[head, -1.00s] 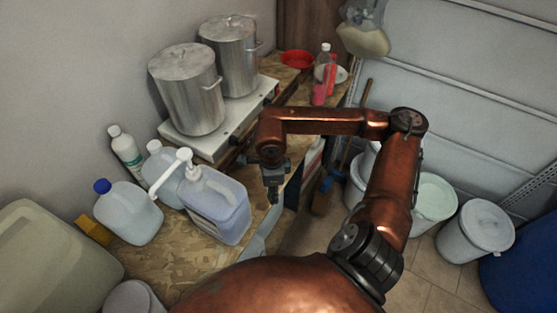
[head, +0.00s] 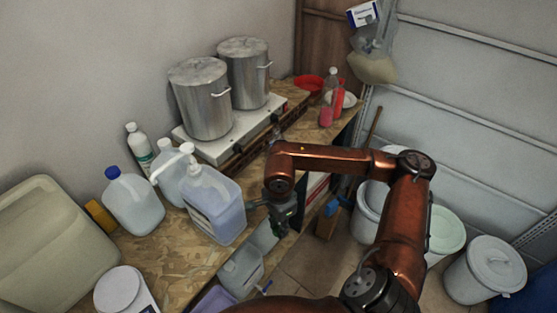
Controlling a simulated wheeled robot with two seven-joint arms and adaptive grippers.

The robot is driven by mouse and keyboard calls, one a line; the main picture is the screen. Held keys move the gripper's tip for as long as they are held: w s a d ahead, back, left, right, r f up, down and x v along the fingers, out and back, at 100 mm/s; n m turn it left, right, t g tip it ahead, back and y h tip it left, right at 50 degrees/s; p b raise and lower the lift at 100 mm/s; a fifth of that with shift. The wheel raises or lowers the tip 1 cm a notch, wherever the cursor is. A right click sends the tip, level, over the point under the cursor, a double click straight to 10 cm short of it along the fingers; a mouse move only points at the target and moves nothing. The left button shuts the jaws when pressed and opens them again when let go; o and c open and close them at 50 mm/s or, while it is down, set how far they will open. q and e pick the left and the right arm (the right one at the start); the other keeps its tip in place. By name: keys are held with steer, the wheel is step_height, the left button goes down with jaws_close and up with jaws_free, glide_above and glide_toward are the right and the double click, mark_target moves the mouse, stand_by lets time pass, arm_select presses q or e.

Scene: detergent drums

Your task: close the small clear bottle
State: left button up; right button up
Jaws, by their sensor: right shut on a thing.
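My right gripper (head: 282,222) hangs below the wrist at the front edge of the worktop, just right of the pump jug. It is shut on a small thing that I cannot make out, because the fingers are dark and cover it. A clear bottle (head: 332,77) with a pale cap stands upright at the far end of the worktop, beside a red bottle (head: 338,98). It is apart from my gripper, and I cannot tell whether its top is closed. My left gripper is not in view.
A pump jug (head: 216,203) and a blue-capped jug (head: 133,201) stand left of my gripper. Two steel pots (head: 203,100) are on a white hotplate (head: 225,148). A clear container (head: 240,272) is low in front. White buckets (head: 485,270) stand on the floor at right.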

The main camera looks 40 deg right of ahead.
steer(key=shift+a+f+n, duration=0.25)
steer(key=shift+n, duration=0.45)
steer(key=shift+w+a+f+n+b, duration=0.15)
steer(key=shift+a+n+b, duration=0.15)
steer(key=shift+n, duration=0.3)
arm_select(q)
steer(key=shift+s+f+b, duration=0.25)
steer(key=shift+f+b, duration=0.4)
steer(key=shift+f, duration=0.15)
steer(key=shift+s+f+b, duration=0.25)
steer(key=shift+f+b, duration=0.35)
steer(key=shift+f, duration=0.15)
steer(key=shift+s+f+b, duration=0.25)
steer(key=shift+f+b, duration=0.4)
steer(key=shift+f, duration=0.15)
arm_select(e)
steer(key=w+a+f+n, duration=0.4)
steer(key=a+n, duration=0.3)
steer(key=n, duration=0.9)
steer(key=shift+w+a, duration=0.15)
steer(key=shift+a, duration=0.1)
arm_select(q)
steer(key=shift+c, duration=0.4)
arm_select(e)
steer(key=shift+f, duration=0.1)
